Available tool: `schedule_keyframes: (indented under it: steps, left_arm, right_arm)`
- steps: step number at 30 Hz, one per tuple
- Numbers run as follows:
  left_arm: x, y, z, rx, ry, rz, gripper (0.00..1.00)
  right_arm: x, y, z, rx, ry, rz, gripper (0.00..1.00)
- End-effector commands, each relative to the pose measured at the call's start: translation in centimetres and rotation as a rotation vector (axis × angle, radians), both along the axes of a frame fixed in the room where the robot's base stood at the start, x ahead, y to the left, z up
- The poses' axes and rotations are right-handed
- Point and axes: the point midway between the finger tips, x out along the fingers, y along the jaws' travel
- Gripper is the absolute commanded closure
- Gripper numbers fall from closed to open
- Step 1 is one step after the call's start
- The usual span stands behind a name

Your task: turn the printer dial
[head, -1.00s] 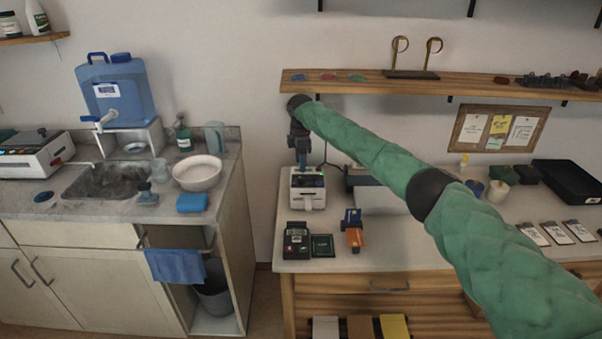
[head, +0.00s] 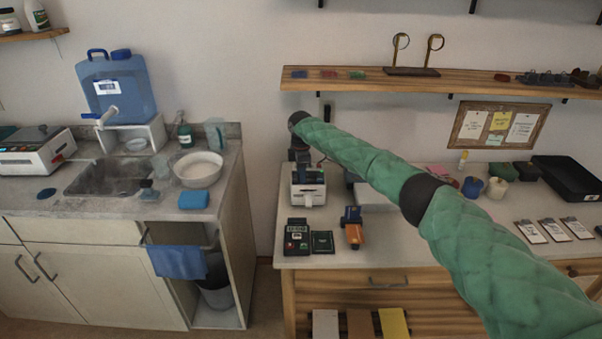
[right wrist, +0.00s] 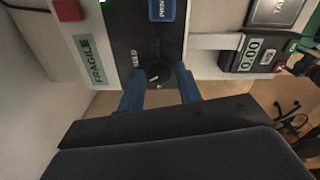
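The white label printer (head: 308,194) stands near the left end of the wooden-fronted bench. My right gripper (head: 306,174) is right above it, pointing down, and hides part of its top. In the right wrist view, the round black dial (right wrist: 159,75) with a pale pointer mark sits on the printer's dark panel, beside the words COLD and FRAGILE. The two blue fingers of my right gripper (right wrist: 158,82) stand apart on either side of the dial, with a gap seen around it. A blue print button (right wrist: 162,8) is beyond the dial. My left gripper is out of view.
A black device with a display (head: 297,236), a dark green pad (head: 322,242) and an orange and blue tool (head: 352,228) lie in front of the printer. The shelf (head: 440,86) runs above my right arm. A sink counter (head: 100,205) is at the left.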

Motion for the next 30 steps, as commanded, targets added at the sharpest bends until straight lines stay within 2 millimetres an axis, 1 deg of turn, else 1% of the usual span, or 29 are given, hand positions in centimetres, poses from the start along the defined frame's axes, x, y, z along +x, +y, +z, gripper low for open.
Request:
schedule_keyframes:
  steps: [1, 4, 5, 11, 17, 25, 27, 30]
  left_arm:
    - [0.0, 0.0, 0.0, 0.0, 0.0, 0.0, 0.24]
    - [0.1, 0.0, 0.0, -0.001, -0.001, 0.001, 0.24]
    - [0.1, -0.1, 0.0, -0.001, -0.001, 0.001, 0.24]
    - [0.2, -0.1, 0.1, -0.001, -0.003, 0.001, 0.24]
    - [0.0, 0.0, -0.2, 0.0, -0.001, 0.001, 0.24]
    - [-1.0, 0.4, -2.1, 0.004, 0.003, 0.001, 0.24]
    - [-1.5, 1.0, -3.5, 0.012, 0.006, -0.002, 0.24]
    - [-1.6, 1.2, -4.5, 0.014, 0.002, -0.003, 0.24]
  right_arm:
    - [0.0, 0.0, 0.0, 0.0, 0.0, 0.0, 0.76]
    - [0.0, 0.0, 0.0, 0.0, 0.0, 0.0, 0.95]
    - [0.0, 0.0, 0.0, 0.0, 0.0, 0.0, 0.99]
    - [0.0, 0.0, 0.0, 0.0, 0.0, -0.009, 0.99]
    - [0.0, 0.1, 0.1, 0.001, 0.0, -0.068, 0.99]
    - [0.0, 0.2, 0.1, 0.003, 0.001, -0.261, 0.99]
    - [0.0, 0.1, 0.1, 0.002, 0.003, -0.327, 0.99]
    - [0.1, 0.1, 0.2, 0.002, 0.003, -0.422, 0.99]
